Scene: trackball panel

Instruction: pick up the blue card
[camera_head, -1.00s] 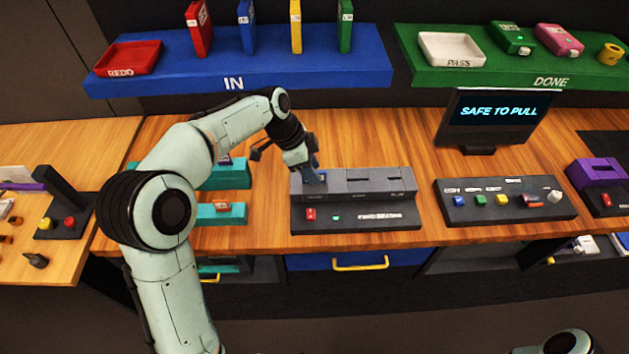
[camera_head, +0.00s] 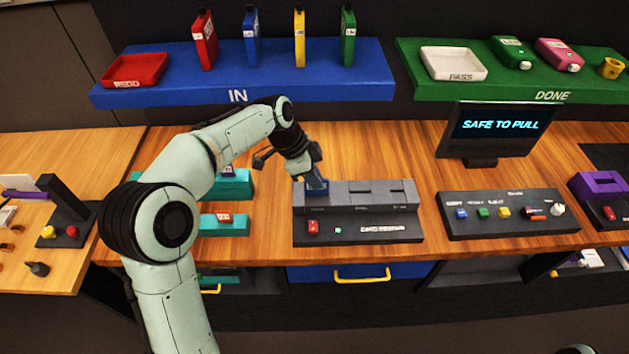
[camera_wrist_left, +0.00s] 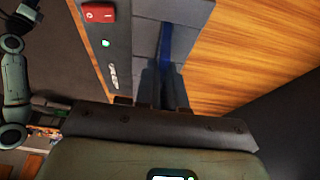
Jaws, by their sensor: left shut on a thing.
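The blue card (camera_head: 316,190) stands at the left slot of the grey card reader (camera_head: 370,195) on the wooden bench. Only a narrow part of it shows beside the fingers. My left gripper (camera_head: 316,180) reaches down over that slot and is shut on the card. In the left wrist view the card (camera_wrist_left: 165,48) is a blue strip along the grey block, and my left fingers (camera_wrist_left: 161,88) are at its near end. How deep the card sits in the slot is hidden. My right gripper does not show.
The monitor (camera_head: 503,128) reads SAFE TO PULL. The reader's front has a red switch (camera_head: 313,227) and a lit green light (camera_head: 338,230). A dark button panel (camera_head: 508,226) is to the right, teal blocks (camera_head: 222,225) to the left. The blue IN shelf (camera_head: 330,85) and green DONE shelf (camera_head: 600,95) are behind.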

